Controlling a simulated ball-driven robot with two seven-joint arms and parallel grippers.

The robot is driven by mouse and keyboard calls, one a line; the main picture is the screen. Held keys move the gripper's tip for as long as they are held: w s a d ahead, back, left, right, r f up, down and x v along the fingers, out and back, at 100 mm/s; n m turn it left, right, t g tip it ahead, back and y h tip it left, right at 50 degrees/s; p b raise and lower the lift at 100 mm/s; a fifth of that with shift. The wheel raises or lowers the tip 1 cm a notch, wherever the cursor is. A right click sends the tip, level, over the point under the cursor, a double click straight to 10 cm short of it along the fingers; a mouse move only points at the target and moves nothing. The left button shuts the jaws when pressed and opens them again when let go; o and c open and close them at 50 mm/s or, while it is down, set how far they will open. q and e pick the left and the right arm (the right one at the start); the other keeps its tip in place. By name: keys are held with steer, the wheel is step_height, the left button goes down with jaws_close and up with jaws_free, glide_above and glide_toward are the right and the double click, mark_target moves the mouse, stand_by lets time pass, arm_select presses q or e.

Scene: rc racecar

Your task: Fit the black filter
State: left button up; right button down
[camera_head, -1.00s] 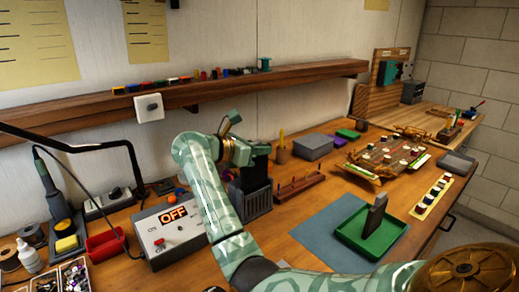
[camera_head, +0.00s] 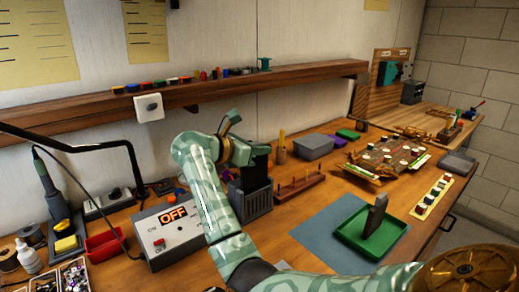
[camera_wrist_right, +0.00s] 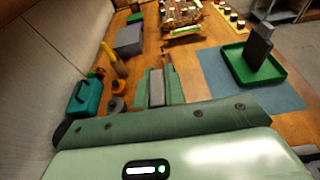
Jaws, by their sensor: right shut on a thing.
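My right gripper (camera_head: 258,152) reaches in over the workbench and is shut on a black block, which looks like the black filter (camera_head: 254,170). The block is upright at the top of a dark grey slotted housing (camera_head: 257,204); I cannot tell how far inside it is. A dark grey slab (camera_head: 376,214) stands upright in a green tray (camera_head: 362,244). My left gripper is not in view.
A grey control box (camera_head: 160,238) reading OFF stands left of the housing. A wooden rack (camera_head: 300,187) with pegs is close on the right. A blue mat (camera_head: 318,230) lies under the green tray. A shelf (camera_head: 220,90) runs along the wall behind.

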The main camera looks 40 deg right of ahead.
mark_target(267, 165)
steer(key=shift+f, duration=0.15)
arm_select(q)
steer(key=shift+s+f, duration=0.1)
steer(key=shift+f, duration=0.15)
arm_select(e)
steer(key=shift+f, duration=0.3)
